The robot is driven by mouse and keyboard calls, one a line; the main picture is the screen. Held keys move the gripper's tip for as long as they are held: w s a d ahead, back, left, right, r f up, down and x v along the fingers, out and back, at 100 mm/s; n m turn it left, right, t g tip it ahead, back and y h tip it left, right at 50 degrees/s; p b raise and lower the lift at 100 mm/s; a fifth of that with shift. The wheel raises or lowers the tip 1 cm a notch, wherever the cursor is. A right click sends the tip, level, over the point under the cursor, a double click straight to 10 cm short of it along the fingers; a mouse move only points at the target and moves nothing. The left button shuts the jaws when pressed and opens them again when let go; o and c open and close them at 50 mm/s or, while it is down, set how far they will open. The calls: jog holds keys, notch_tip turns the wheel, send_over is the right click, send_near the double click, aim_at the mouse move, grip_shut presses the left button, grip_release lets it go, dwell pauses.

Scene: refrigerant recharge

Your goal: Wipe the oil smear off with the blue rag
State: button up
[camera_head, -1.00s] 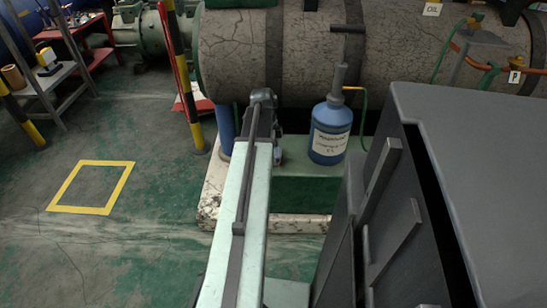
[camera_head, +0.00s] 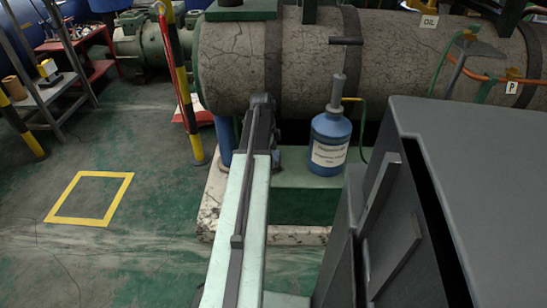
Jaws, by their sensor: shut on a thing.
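My arm (camera_head: 240,225) reaches forward from the bottom of the view to a dark joint (camera_head: 262,108) in front of the grey cracked cylinder. Dark arm parts beyond this joint show only in a narrow strip behind it. My gripper is hidden behind my own arm, so I cannot see its fingers or anything in them. I cannot make out the blue rag anywhere. I cannot pick out an oil smear with certainty; the green floor has dark patches and pale streaks.
A blue labelled bottle (camera_head: 330,140) stands on the green plinth (camera_head: 300,205), right of my arm. The cracked cylinder (camera_head: 400,65) runs across the back. A yellow-and-black post (camera_head: 182,95) stands left of my arm. A yellow floor square (camera_head: 90,198) lies in open floor.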

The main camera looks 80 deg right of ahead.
jog(key=shift+w+a, duration=0.15)
jog(key=shift+w, duration=0.9)
jog(key=shift+s+a, duration=0.15)
jog(key=shift+a, duration=0.9)
jog(key=shift+s+a, duration=0.15)
jog(key=shift+a, duration=0.9)
jog(key=shift+s+a, duration=0.15)
jog(key=shift+a, duration=0.9)
jog(key=shift+s+a, duration=0.1)
jog(key=shift+a, duration=0.95)
jog(key=shift+w, duration=1.2)
jog(key=shift+w+d, duration=0.15)
jog(key=shift+d, duration=0.9)
jog(key=shift+w+d, duration=0.1)
jog(key=shift+d, duration=0.9)
jog(key=shift+d, duration=0.1)
jog(key=shift+w+d+f, duration=0.1)
jog(key=shift+w+d, duration=0.05)
jog(key=shift+d, duration=0.85)
jog(key=shift+w+d, duration=0.1)
jog(key=shift+d, duration=0.85)
